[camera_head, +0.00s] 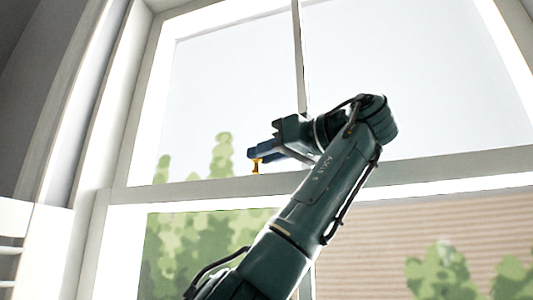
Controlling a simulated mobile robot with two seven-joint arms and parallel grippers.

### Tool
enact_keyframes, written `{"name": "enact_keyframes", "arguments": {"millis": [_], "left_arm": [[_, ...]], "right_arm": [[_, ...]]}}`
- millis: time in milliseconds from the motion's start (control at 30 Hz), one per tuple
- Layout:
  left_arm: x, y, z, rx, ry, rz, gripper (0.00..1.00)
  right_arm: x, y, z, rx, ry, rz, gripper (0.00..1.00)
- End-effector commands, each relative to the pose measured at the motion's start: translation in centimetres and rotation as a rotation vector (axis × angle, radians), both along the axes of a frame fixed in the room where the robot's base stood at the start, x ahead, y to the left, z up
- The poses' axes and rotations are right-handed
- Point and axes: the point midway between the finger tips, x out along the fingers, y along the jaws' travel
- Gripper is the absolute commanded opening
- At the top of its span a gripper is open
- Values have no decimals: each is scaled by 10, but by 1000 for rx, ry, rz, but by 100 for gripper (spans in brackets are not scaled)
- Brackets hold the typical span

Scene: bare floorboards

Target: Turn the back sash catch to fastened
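The sash catch (255,168) is a small brass-yellow piece standing on the window's white meeting rail (165,194), left of the middle. Only a small part of it shows. My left gripper (253,153), with blue fingers pointing left, is right at the catch, its tips just above and overlapping it in the head camera view. I cannot tell whether the fingers touch it or grip it, since they are seen from the side. My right gripper is not in view.
The white window frame (125,165) surrounds the panes, with a vertical bar (299,60) behind my arm. A white slatted piece (28,240) stands at the lower left. Bushes (185,245) and a clapboard wall (375,240) show outside through the glass.

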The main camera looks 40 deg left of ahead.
Motion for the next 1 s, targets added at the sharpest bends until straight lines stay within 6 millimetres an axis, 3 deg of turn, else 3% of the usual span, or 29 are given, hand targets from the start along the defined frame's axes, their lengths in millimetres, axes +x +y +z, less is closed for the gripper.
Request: {"name": "enact_keyframes", "arguments": {"millis": [200,433,567,1000], "left_arm": [[0,0,0,-2,0,0,40],[0,-1,-1,-3,0,0,40],[-1,-11,-1,-2,0,-2,40],[-7,-103,2,-2,3,-3,40]], "right_arm": [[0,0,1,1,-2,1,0],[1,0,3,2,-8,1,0],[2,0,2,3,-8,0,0],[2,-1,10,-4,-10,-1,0]]}}
